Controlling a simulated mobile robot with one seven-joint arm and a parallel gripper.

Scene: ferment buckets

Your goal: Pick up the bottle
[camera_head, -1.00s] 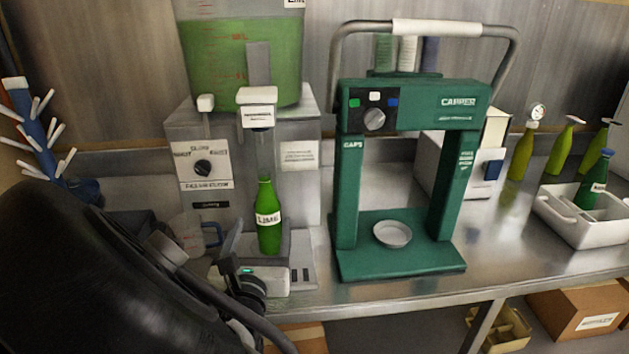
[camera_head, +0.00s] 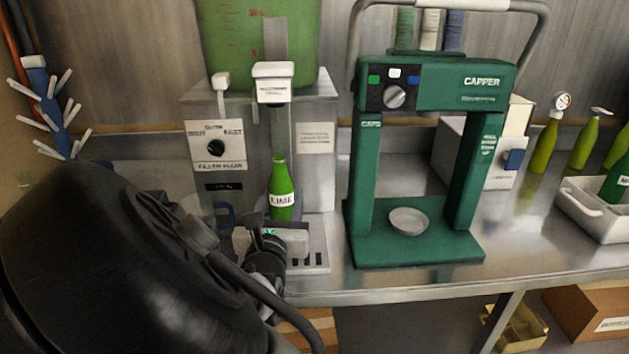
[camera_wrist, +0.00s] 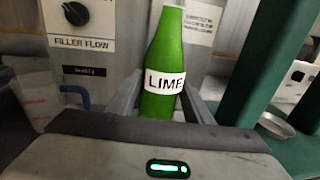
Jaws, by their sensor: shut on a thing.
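The green bottle (camera_head: 281,183) with a white LIME label stands upright under the nozzle of the filler machine (camera_head: 217,165), at the left of the steel bench. In the wrist view the bottle (camera_wrist: 163,55) is between the two grey fingers of my gripper (camera_wrist: 160,98), one on each side near label height. My gripper (camera_head: 272,236) is shut on the bottle, in front of the filler. The bottle's base is hidden behind the gripper body in both views.
A green capper (camera_head: 415,255) stands close on the right, with a small round dish (camera_head: 408,221) on its base. A blue drying rack (camera_head: 50,115) is at the left. A white crate (camera_head: 585,212) and more bottles (camera_head: 545,145) are at the right.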

